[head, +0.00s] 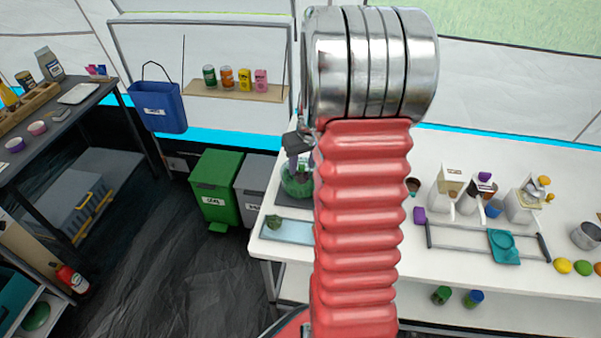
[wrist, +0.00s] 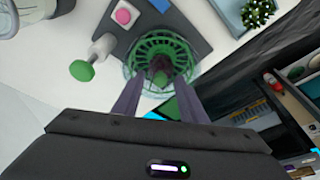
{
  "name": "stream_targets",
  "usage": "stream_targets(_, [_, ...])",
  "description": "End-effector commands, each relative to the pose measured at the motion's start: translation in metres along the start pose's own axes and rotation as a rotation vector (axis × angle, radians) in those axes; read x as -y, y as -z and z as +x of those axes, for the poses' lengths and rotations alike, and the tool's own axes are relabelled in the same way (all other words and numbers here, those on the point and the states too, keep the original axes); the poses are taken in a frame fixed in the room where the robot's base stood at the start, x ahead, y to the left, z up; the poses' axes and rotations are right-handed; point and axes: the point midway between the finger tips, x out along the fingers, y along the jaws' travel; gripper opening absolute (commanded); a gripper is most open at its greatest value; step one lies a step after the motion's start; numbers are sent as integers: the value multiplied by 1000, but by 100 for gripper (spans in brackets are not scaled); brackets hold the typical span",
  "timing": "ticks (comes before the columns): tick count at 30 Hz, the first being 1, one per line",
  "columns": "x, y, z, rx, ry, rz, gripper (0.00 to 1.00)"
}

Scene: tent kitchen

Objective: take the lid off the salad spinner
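The salad spinner (head: 297,186) stands on the white counter at the left of my red arm, which hides part of its right side. It has a clear bowl with green inside. In the wrist view the spinner (wrist: 152,48) shows from above as a round green ribbed shape under a clear surface, with a dark knob-like part (wrist: 160,77) near its middle. My gripper (wrist: 158,88) is over it, with its two fingers apart on either side of that part. I see nothing held. I cannot tell whether the fingers touch the lid, and its edge is unclear.
A dark mat (wrist: 174,18) lies under the spinner. A white thing with a green knob (wrist: 82,70) and a pink item (wrist: 123,14) are close by. A pale blue tray (head: 285,231) lies in front. A green bin (head: 215,187) stands left of the counter.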

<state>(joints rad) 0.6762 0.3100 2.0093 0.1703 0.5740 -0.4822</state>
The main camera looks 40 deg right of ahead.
Motion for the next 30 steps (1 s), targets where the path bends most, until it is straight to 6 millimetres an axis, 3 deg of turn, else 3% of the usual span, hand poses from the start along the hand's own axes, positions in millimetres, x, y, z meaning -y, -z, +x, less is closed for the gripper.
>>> stream_targets(2, [0,0,0,0,0,0,38])
stream_targets(18, [0,0,0,0,0,0,0])
stream_targets(30, [0,1,-3,-1,0,-1,0])
